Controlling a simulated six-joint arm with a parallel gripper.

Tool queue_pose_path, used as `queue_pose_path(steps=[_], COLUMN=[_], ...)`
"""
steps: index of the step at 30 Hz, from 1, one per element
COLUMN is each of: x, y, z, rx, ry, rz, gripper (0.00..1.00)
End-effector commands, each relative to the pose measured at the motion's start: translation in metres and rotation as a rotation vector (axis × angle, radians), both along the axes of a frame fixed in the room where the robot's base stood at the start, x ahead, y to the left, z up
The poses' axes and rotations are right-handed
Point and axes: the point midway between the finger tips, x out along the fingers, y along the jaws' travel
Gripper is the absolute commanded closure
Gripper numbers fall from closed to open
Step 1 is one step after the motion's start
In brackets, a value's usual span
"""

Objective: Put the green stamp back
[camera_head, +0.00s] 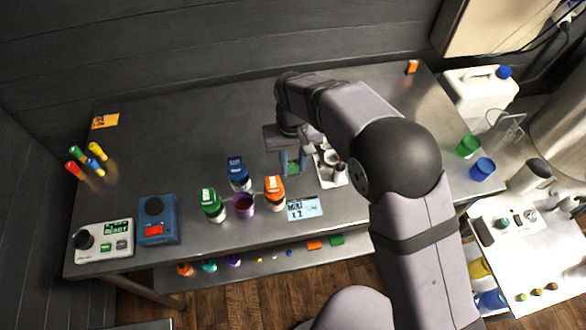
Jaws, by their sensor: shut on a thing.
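My gripper (292,163) points down over the middle of the metal table, behind the orange-capped bottle. It is shut on a small green thing, which I take for the green stamp (293,169). Only a little of the stamp shows between the fingers. I cannot tell whether it touches the table. A small white tray (337,183) with a few small items stands just right of the gripper, partly hidden by my arm.
A blue card (305,208) lies at the front edge. A blue device (158,220) stands left.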

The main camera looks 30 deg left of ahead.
Motion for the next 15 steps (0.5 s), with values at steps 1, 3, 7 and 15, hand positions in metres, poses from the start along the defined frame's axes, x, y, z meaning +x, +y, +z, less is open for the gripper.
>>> queue_pose_path(steps=[1,3,7,15], x=[0.000,0.000,-0.001,0.000], y=[0.000,0.000,-0.001,0.000], z=[-0.001,-0.001,-0.011,-0.036], rx=[0.001,0.000,-0.004,0.000], ry=[-0.001,0.000,0.002,0.000], rz=[0.000,0.000,0.000,0.000], gripper=[0.88,0.88,0.88,0.88])
